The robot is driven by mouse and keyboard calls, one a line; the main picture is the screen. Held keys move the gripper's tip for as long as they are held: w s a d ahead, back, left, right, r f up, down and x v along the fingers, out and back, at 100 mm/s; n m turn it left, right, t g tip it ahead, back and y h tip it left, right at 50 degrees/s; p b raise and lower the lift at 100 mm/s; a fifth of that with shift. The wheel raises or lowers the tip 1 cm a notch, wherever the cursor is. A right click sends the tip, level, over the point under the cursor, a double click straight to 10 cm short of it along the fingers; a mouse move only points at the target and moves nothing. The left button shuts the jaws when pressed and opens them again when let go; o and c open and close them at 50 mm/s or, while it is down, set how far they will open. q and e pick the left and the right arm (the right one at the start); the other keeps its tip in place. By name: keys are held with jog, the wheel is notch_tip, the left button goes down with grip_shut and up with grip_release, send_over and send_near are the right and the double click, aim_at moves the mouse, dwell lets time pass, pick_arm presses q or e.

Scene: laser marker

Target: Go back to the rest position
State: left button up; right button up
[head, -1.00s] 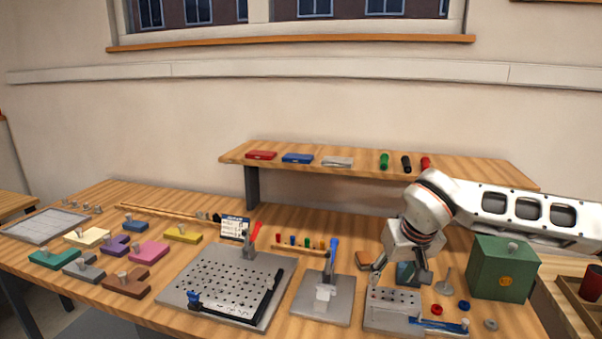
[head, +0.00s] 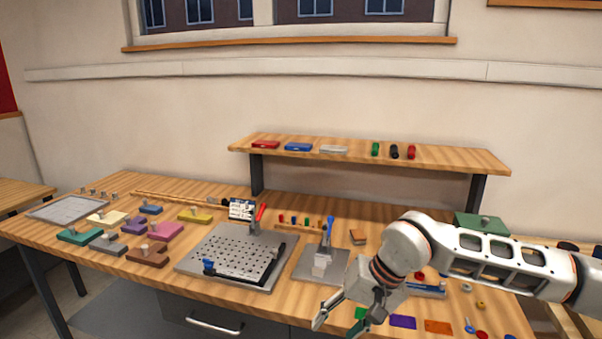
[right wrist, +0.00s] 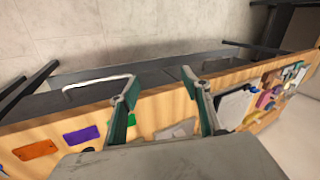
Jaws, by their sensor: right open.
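My right gripper (head: 342,318) hangs in front of the bench's front edge in the head view, its arm coming in from the right. In the right wrist view its two fingers (right wrist: 158,92) are spread apart with nothing between them. The wooden workbench (head: 110,262) lies beyond and below it. My right arm covers part of the bench's right side, including most of a small grey plate (head: 428,290) and part of the green box (head: 482,224). My left gripper does not show.
A perforated plate (head: 228,248) and a grey clamp base (head: 312,268) lie left of the gripper. Colored blocks (head: 168,230) stand farther left. Purple (head: 403,321) and orange (head: 438,327) patches line the front edge. A raised shelf (head: 340,152) spans the back. A drawer handle (head: 214,327) sits below.

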jog(key=s+a+r+m+g+y, duration=0.2)
jog(key=s+a+r+m+y, duration=0.1)
jog(key=s+a+m+y, duration=0.5)
jog(key=s+a+r+m+g+y, duration=0.2)
jog(key=s+a+r+m+y, duration=0.25)
jog(key=a, duration=0.55)
jog(key=w+d+f+m+t+y, duration=0.1)
jog(key=w+d+m+t, duration=0.2)
jog(key=m+t, duration=0.55)
jog(key=w+d+m+t+y, duration=0.1)
jog(key=w+d+m+t, duration=0.2)
jog(key=m, duration=1.1)
jog(key=w+d+f+m+t+h, duration=0.2)
jog(key=d+f+m+t+h, duration=0.6)
jog(key=f+m, duration=0.5)
jog(key=s+d+f+m+g+h, duration=0.3)
jog(key=s+d+f+m, duration=0.4)
jog(key=f, duration=0.4)
jog(key=s+d+f+m+g+h, duration=0.3)
jog(key=s+d+f+m+h, duration=0.2)
jog(key=s+d+f+m, duration=0.3)
notch_tip(320, 180, down, 3)
jog(key=d+m, duration=0.1)
jog(key=m, duration=0.2)
jog(key=shift+s+d+m+h, duration=0.25)
jog(key=shift+d+m+h, duration=0.05)
jog(key=shift+h, duration=0.05)
